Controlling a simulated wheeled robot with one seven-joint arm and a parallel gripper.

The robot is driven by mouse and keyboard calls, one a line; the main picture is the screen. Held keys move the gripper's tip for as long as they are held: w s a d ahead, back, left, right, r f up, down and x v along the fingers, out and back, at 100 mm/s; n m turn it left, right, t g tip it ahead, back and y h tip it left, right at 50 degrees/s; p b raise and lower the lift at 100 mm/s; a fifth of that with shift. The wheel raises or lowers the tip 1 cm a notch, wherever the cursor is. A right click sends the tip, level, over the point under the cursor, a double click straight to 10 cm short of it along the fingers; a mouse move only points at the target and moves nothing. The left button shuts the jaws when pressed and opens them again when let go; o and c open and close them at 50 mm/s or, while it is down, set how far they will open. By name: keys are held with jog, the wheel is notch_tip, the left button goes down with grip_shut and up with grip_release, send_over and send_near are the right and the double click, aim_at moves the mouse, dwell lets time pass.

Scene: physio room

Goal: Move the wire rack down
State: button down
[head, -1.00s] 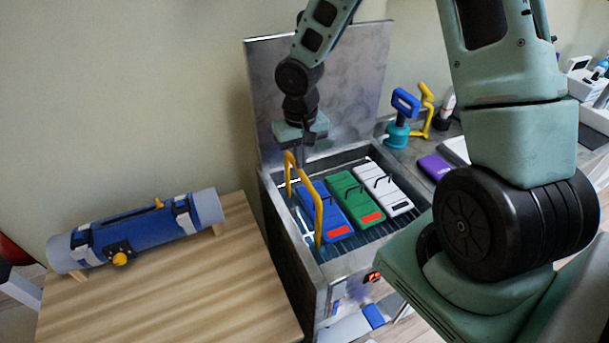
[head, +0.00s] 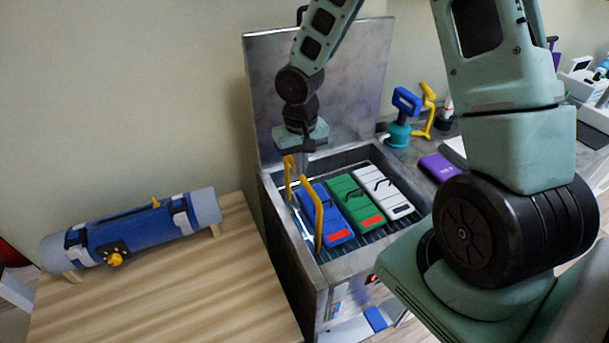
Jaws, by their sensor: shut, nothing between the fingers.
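The wire rack (head: 345,246) sits inside an open metal tank (head: 293,262). Its dark wires show around the packs. A yellow handle (head: 317,212) stands up at its left side. The rack bears a blue pack (head: 322,207), a green pack (head: 351,198) and a white pack (head: 386,190). My gripper (head: 303,172) points down over the back left of the tank, close to the yellow handle. It is shut and empty. Its fingertips are small and dim, so I cannot tell whether they touch the handle or rack.
The tank's raised lid (head: 335,90) stands behind my gripper. A wooden table (head: 190,285) at left bears a blue and grey cylinder (head: 130,230). A blue and teal device (head: 402,115) and a purple box (head: 438,166) stand on the counter to the right.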

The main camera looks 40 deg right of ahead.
notch_tip(320, 180, up, 9)
jog(key=p, duration=0.8)
jog(key=shift+f, duration=0.1)
dwell(1.6)
jog(key=s+a+r+n+b, duration=0.1)
jog(key=s+a+n+b, duration=0.9)
jog(key=s+a, duration=0.8)
jog(key=s+b, duration=0.1)
jog(key=s, duration=0.3)
jog(key=shift+a+y+b, duration=0.3)
jog(key=shift+b, duration=0.05)
